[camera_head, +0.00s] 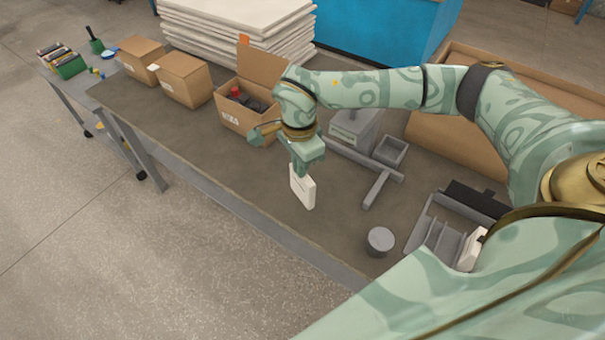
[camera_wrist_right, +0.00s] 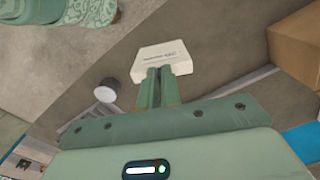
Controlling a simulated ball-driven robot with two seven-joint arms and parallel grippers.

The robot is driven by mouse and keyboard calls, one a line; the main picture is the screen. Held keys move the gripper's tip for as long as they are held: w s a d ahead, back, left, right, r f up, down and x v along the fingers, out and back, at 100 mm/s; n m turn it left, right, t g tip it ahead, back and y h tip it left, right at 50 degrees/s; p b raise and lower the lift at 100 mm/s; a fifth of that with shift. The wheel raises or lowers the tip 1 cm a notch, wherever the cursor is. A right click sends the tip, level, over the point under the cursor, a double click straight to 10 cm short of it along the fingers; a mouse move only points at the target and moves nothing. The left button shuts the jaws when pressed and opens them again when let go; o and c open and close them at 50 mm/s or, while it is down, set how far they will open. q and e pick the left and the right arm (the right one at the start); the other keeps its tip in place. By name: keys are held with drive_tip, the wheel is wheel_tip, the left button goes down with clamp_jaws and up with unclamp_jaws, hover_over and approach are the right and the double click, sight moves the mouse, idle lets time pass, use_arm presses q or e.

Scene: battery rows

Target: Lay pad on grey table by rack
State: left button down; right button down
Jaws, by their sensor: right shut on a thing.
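A white pad (camera_head: 303,190) hangs from my right gripper (camera_head: 302,168), whose fingers are shut on its upper edge. In the head view the pad is upright and slightly tilted, over the middle of the grey table (camera_head: 330,225); I cannot tell how far above the top it is. In the right wrist view the pad (camera_wrist_right: 162,62) sits at the tips of my right gripper (camera_wrist_right: 163,74), with small print on its face. The grey slotted rack (camera_head: 438,236) stands at the lower right, apart from the pad, with another white piece (camera_head: 471,250) at its right. My left gripper is out of view.
A grey round pot (camera_head: 380,241) stands left of the rack. A grey device (camera_head: 355,130) with a small tray (camera_head: 391,151) is behind the pad. An open carton (camera_head: 243,122) and closed cartons (camera_head: 184,80) stand at the back left. The table between pad and front edge is clear.

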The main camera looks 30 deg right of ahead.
drive_tip(key=f, duration=0.1)
drive_tip(key=w+d+f, duration=0.1)
drive_tip(key=f, duration=0.1)
drive_tip(key=shift+w+d+b, duration=0.25)
drive_tip(key=shift+w+b, duration=0.05)
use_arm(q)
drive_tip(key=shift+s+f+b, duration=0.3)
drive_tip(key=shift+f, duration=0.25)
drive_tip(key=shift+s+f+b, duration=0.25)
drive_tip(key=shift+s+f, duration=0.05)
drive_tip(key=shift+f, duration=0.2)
use_arm(e)
drive_tip(key=shift+w+d+f, duration=0.15)
drive_tip(key=shift+f, duration=0.55)
drive_tip(key=shift+w+d+f, duration=0.15)
drive_tip(key=shift+d+f, duration=0.05)
drive_tip(key=shift+f, duration=0.55)
drive_tip(key=shift+w+d+f, duration=0.15)
drive_tip(key=shift+f, duration=0.65)
drive_tip(key=c, duration=1.6)
unclamp_jaws()
